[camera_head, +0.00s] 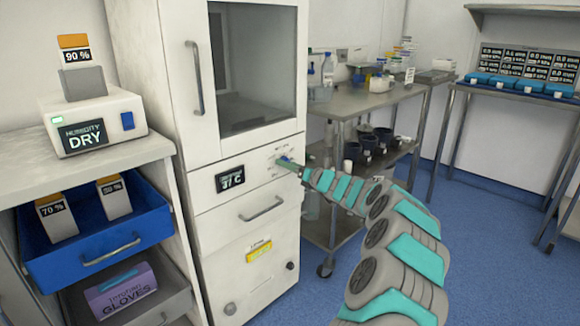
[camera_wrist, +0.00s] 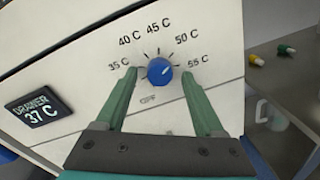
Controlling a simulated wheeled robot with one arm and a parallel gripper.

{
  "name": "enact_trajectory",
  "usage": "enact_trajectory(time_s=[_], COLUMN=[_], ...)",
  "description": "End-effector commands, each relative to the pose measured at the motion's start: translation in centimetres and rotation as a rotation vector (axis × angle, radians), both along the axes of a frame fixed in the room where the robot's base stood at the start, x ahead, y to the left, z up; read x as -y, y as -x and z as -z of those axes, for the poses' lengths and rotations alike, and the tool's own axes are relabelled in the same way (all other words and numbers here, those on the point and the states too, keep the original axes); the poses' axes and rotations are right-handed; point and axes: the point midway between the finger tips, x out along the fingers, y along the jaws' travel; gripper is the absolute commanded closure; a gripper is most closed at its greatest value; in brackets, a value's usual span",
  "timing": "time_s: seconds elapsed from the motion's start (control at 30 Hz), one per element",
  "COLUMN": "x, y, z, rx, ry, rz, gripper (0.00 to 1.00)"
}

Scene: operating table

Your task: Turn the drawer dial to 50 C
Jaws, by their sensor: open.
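The blue drawer dial (camera_wrist: 160,71) sits on the white front panel, with marks for 35 C, 40 C, 45 C, 50 C and 55 C around it. My gripper (camera_wrist: 159,74) is open, with one green finger on each side of the dial. Whether the fingers touch the dial or the panel is unclear. The dial's pointer is too small to read surely. The drawer display (camera_wrist: 38,108) reads 37 C; it also shows in the head view (camera_head: 230,179). In the head view my gripper (camera_head: 284,161) reaches the panel and hides most of the dial.
The cabinet has a glass door (camera_head: 252,65) above and a drawer handle (camera_head: 261,209) below the panel. A humidity box (camera_head: 93,119) stands at left over an open blue drawer (camera_head: 98,254). A steel cart (camera_head: 362,103) with bottles stands behind my arm at right.

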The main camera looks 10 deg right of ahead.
Motion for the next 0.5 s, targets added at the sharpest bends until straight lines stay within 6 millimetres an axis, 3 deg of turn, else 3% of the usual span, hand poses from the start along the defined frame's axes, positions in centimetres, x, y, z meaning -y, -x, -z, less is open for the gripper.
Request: enact_trajectory(time_s=[0.27, 0.5], x=[0.9, 2.7], y=[1.0, 3.8], z=[-0.2, -0.2], rx=[0.002, 0.002], ry=[-0.004, -0.003], rz=[0.004, 0.003], gripper=[0.30, 0.30])
